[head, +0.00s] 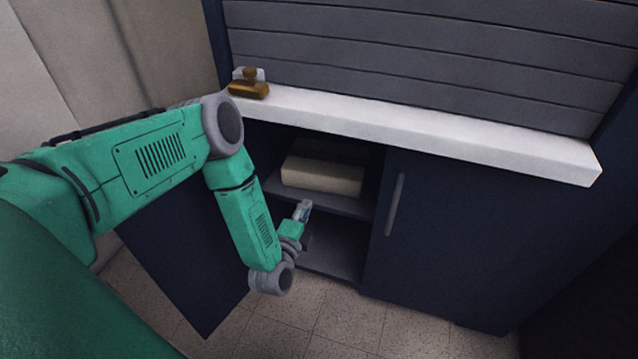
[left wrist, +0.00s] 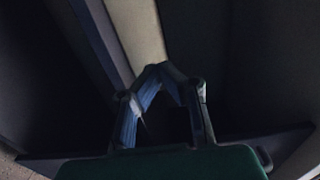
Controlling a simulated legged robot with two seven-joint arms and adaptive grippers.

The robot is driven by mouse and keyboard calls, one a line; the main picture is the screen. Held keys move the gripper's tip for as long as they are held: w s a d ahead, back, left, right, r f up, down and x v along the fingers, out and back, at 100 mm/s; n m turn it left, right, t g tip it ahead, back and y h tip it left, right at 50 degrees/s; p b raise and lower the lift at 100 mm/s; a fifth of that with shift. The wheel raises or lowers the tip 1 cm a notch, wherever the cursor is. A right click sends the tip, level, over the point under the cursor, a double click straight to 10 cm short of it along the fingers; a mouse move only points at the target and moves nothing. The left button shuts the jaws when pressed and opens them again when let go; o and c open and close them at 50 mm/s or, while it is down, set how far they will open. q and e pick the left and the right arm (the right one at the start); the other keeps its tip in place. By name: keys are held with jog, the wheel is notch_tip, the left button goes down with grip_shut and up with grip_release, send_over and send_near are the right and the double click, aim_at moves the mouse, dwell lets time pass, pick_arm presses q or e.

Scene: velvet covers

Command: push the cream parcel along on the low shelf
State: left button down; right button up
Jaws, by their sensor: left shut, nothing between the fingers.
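The cream parcel (head: 322,177) lies on the low shelf (head: 338,203) inside the open left part of the dark blue cabinet. It is a long box, and its front face shows. My left gripper (head: 304,207) is shut and empty in front of the shelf's edge, a little below the parcel and apart from it in the head view. In the left wrist view, the left gripper's fingertips (left wrist: 160,68) meet, and a pale strip (left wrist: 137,30), likely the parcel, shows beyond them. Whether they touch it I cannot tell. My right gripper is not in view.
A white counter (head: 420,135) runs above the opening, with a brown and gold object (head: 250,89) at its left end. An open cabinet door (head: 190,262) stands at the left. The right door (head: 450,225) is shut. A lower compartment (head: 333,243) looks empty.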

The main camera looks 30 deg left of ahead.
aim_at(318, 178)
pick_arm(q)
jog(key=b+x, duration=0.1)
jog(key=x, duration=0.1)
jog(key=b+x, duration=0.1)
jog(key=x, duration=0.2)
jog(key=a+b+x, duration=0.1)
jog(key=x, duration=0.2)
jog(key=shift+f, duration=0.35)
jog(key=shift+w+d+r+b, duration=0.1)
jog(key=shift+w+b, duration=0.05)
jog(key=shift+w, duration=0.15)
jog(key=shift+w+d+r+b, duration=0.1)
jog(key=shift+w+r+b, duration=0.05)
jog(key=shift+w, duration=0.2)
jog(key=shift+a+f, duration=0.1)
jog(key=shift+a, duration=0.15)
